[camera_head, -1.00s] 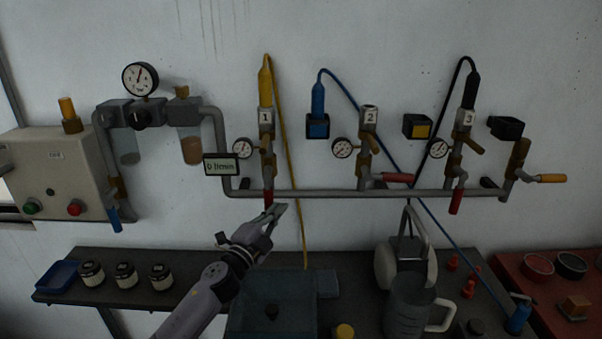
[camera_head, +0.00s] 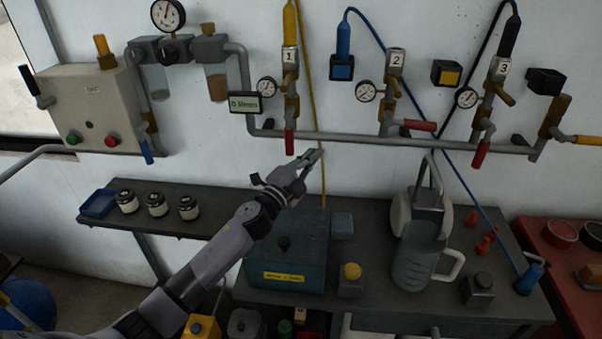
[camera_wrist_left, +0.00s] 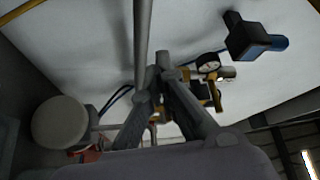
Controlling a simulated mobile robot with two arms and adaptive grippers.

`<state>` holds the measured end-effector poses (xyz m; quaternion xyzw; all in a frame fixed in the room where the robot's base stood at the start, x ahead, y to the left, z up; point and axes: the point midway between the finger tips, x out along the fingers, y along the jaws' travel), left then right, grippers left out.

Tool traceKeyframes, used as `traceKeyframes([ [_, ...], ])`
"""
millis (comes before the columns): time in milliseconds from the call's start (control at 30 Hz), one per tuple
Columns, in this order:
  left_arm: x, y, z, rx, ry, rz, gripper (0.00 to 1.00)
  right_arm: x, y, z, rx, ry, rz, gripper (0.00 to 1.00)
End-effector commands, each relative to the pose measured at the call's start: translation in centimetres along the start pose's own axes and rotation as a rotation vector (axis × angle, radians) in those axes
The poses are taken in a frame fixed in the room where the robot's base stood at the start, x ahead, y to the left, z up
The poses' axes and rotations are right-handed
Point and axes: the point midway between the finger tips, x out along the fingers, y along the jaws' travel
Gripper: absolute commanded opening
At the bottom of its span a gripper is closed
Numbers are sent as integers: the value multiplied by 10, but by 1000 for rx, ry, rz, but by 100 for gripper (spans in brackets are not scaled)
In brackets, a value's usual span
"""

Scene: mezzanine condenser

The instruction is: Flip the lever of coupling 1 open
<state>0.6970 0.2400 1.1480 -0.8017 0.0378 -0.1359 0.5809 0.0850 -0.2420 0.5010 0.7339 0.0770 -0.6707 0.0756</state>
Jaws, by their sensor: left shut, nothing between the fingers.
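Coupling 1 (camera_head: 289,62) is on the wall pipe, marked with a "1" tag, with a yellow hose plug (camera_head: 290,22) on top. Its red lever (camera_head: 290,142) hangs straight down below the pipe. My left gripper (camera_head: 317,153) is just below and right of the lever's end in the head view, apart from it as far as I can tell. Its fingers are shut and empty. In the left wrist view the fingers (camera_wrist_left: 162,62) meet near a grey pipe; the lever cannot be made out there. My right gripper is not in view.
Coupling 2 (camera_head: 396,62) has its red lever sideways; coupling 3 (camera_head: 502,68) has its red lever down. A yellow hose (camera_head: 312,90) runs down close by the gripper.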

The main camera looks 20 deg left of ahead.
Motion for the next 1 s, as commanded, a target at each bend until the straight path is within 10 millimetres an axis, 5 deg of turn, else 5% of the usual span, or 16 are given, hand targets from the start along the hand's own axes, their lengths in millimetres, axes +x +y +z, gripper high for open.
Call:
traceKeyframes([
  [200, -39, -4, 0, 3, 1, 3, 0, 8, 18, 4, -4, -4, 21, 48],
  [433, -74, -10, -1, 0, -1, 2, 0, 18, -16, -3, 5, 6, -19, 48],
  [1000, -84, -15, -2, -1, 0, 1, 0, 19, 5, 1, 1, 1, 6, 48],
])
